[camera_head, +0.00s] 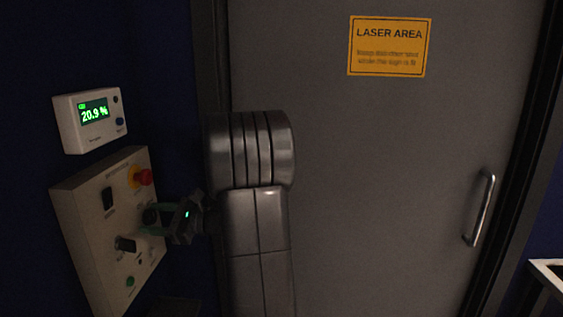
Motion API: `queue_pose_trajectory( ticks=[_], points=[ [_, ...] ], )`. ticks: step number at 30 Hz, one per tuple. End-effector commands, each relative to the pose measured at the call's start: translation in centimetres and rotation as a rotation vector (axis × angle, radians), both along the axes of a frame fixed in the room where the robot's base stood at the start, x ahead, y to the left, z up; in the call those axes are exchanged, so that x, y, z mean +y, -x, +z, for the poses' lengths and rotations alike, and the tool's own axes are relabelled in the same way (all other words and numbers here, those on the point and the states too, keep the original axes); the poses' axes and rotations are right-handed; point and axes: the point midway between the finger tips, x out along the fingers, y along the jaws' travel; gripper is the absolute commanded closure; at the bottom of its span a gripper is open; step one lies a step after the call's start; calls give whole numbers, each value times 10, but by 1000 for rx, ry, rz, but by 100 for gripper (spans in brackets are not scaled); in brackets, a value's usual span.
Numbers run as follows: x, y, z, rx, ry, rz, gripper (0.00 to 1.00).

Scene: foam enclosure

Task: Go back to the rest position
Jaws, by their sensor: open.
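My gripper (148,222) is at the left, in front of the control panel (90,225) on the blue wall. Its fingers are open and point at the panel near a round dark knob (151,214) and a grey switch (125,244). I cannot tell whether the fingers touch either one. My arm stands upright in the middle of the view and hides part of the door and its left frame.
A red emergency button (142,177) sticks out at the panel's upper right. A white meter (90,120) above reads 20.9 %. A closed grey door (370,180) carries a yellow "LASER AREA" sign (390,46) and a metal handle (481,208). A pale-edged surface (550,270) stands at lower right.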

Motion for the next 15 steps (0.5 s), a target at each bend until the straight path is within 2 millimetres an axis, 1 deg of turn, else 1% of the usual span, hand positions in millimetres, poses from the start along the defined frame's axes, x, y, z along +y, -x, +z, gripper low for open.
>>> queue_pose_trajectory(
  ticks=[1, 15],
  points=[
    [0, 0, 5, 32, -2, 0, 44],
    [0, 0, 4, 342, -26, 0, 44]
  ],
)
